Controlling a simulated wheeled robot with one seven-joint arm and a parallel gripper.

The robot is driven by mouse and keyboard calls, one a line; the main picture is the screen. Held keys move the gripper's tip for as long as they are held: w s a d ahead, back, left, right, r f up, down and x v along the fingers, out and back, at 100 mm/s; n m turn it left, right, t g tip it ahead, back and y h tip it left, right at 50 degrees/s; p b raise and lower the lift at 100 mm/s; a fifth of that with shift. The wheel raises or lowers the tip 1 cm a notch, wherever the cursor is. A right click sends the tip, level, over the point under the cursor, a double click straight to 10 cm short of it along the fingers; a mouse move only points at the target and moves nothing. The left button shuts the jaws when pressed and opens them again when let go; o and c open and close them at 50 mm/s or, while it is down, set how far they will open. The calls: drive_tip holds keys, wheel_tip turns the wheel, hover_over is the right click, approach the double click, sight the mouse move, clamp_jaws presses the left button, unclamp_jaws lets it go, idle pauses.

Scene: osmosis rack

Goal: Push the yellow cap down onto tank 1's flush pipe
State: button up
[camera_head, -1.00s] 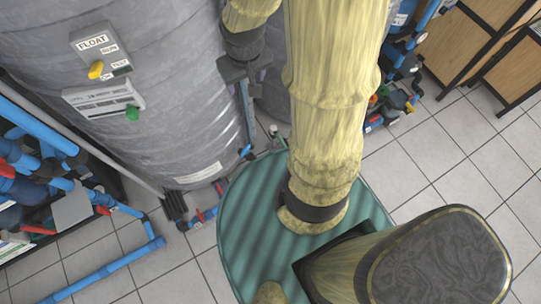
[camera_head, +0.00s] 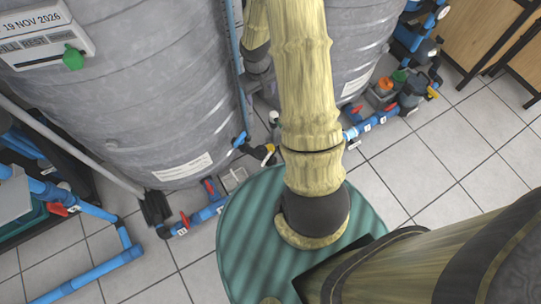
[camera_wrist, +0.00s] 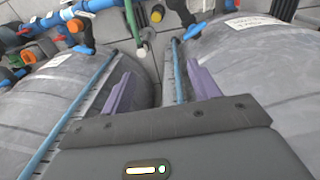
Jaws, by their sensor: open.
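My gripper (camera_wrist: 163,88) shows in the wrist view with its two purple fingers wide apart and nothing between them. Beyond the fingertips, a thin green upright pipe with a pale end (camera_wrist: 143,49) stands in the gap between two grey tanks. A small dark fitting with a yellow part (camera_wrist: 157,14) is farther off; I cannot tell whether it is the yellow cap. In the head view a small yellow piece (camera_head: 268,151) shows beside the pipework at the large grey tank (camera_head: 140,110). Which tank is tank 1 is not readable. The gripper is hidden in the head view.
A second grey tank (camera_head: 340,45) stands behind my arm. Blue pipes with red valve handles (camera_head: 186,221) run along the floor at the left. More valves and fittings (camera_head: 400,90) cluster at the right. Tiled floor (camera_head: 440,130) is clear at the right.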

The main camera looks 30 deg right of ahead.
drive_tip(key=d+f+b, duration=0.2)
drive_tip(key=f+b, duration=0.4)
drive_tip(key=f, duration=0.6)
drive_tip(key=w+d+f+b, duration=0.1)
drive_tip(key=f+b, duration=0.5)
drive_tip(key=f, duration=0.7)
drive_tip(key=shift+d+g+y, duration=0.3)
drive_tip(key=shift+d+y, duration=0.05)
drive_tip(key=shift+y, duration=0.05)
drive_tip(key=shift+w+f, duration=0.1)
drive_tip(key=b, duration=0.7)
hover_over(270, 148)
drive_tip(key=f, duration=1.2)
drive_tip(key=shift+w+d, duration=0.1)
drive_tip(key=shift+w, duration=0.3)
drive_tip(key=f+b, duration=0.4)
drive_tip(key=f, duration=0.1)
drive_tip(key=shift+s+f+b, duration=0.15)
drive_tip(key=shift+s+b, duration=0.15)
drive_tip(key=shift+s, duration=0.05)
drive_tip(key=c, duration=1)
